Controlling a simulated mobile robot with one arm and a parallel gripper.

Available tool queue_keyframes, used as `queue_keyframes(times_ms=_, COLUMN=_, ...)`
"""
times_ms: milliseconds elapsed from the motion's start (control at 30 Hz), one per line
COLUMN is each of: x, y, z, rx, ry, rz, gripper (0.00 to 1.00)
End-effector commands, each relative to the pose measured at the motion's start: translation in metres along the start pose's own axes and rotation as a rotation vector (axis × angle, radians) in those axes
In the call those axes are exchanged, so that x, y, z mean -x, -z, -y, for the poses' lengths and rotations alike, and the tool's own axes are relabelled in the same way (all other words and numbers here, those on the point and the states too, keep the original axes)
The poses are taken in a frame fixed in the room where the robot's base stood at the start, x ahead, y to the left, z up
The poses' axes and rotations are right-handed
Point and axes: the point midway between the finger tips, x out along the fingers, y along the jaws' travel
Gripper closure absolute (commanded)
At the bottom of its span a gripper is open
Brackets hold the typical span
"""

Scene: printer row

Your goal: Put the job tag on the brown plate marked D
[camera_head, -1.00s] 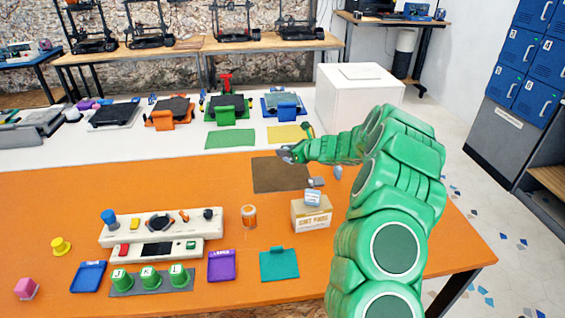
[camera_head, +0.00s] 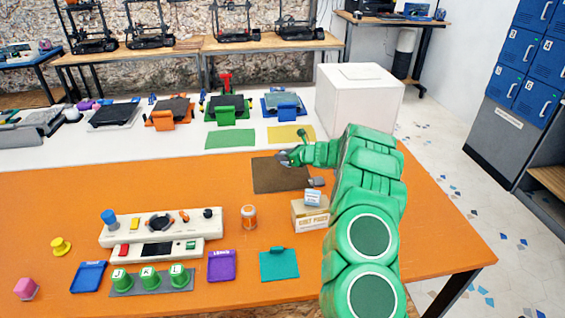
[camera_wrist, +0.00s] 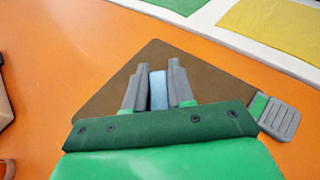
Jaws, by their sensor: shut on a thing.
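My gripper (camera_head: 285,158) is over the far part of the brown plate (camera_head: 268,182), at its left-right middle. In the wrist view the jaws (camera_wrist: 158,88) are shut on a light blue piece (camera_wrist: 158,92), which I take to be the job tag. The brown plate (camera_wrist: 215,84) spreads below and around the fingers. I cannot tell whether the tag touches the plate. No letter D is readable on the plate. In the head view the tag is too small to make out.
A grey ridged piece (camera_head: 317,182) lies at the plate's right edge. A box (camera_head: 311,213) with a pale block on top stands nearer. Green (camera_head: 230,139) and yellow (camera_head: 288,133) mats lie beyond. A white cube (camera_head: 358,100) stands behind right. Orange table to the left is clear.

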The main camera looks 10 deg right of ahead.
Motion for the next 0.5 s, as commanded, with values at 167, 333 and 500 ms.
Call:
queue_keyframes(times_ms=167, x=-0.006, y=0.008, z=0.003, rx=-0.002, ry=0.000, rz=0.000, gripper=1.00)
queue_keyframes(times_ms=333, x=-0.014, y=0.027, z=0.002, rx=-0.002, ry=0.000, rz=-0.001, gripper=1.00)
queue_keyframes(times_ms=500, x=-0.015, y=0.031, z=0.002, rx=-0.001, ry=0.000, rz=0.000, gripper=1.00)
